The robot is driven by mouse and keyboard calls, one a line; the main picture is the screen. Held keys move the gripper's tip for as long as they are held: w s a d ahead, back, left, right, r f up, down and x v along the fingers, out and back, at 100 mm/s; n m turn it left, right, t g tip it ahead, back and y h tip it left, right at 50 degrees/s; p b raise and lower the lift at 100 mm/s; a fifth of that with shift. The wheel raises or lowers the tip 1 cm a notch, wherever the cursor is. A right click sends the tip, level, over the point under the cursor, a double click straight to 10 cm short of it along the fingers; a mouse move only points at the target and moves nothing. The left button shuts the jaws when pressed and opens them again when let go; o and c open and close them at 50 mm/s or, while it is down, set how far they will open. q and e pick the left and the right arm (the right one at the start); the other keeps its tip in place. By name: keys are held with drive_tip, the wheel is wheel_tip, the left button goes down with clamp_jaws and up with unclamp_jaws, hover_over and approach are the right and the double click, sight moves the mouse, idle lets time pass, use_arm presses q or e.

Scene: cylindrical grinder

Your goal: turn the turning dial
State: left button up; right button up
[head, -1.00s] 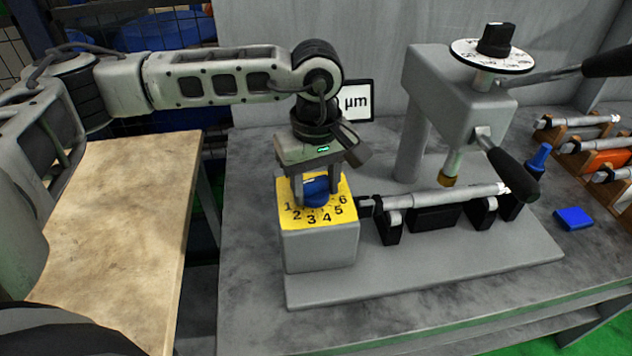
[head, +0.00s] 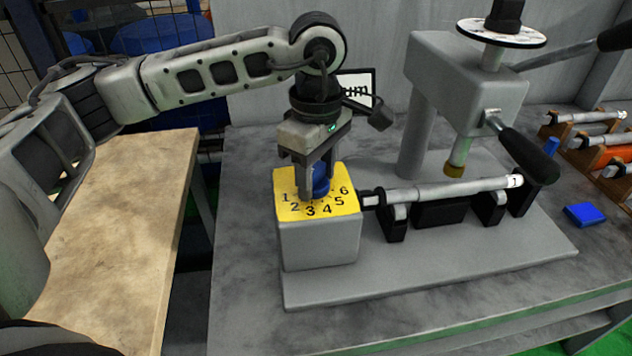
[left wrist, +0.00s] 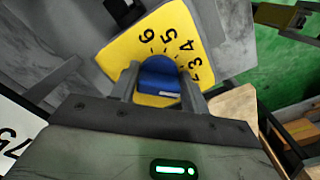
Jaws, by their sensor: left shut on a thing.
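The turning dial is a blue knob (head: 321,180) on a yellow numbered plate (head: 318,206) atop a grey box at the left end of the grinder base. My left gripper (head: 318,186) comes down from above and is shut on the knob, one finger on either side. In the left wrist view the blue knob (left wrist: 158,80) sits between the two fingers (left wrist: 158,90), with numbers 3 to 6 showing on the yellow plate (left wrist: 205,40). The gripper hides part of the knob. My right gripper is not in view.
A grey shaft (head: 440,191) on black supports lies right of the box. Above it stands a grey press column (head: 465,80) with a black-handled lever (head: 528,155). A small screen (head: 357,88) stands behind my gripper. A blue block (head: 585,215) lies at the right.

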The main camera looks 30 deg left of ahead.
sight(317, 169)
use_arm(q)
drive_tip(key=n+b, duration=0.1)
drive_tip(key=n, duration=0.1)
drive_tip(key=n+b, duration=0.1)
drive_tip(key=n, duration=0.2)
drive_tip(key=shift+w+n, duration=0.2)
drive_tip(key=shift+n, duration=0.1)
drive_tip(key=shift+r, duration=0.1)
idle(0.4)
drive_tip(key=o, duration=1)
drive_tip(key=shift+c, duration=0.2)
wheel_tip(317, 169, up, 16)
drive_tip(key=p, duration=0.2)
drive_tip(key=shift+s, duration=0.1)
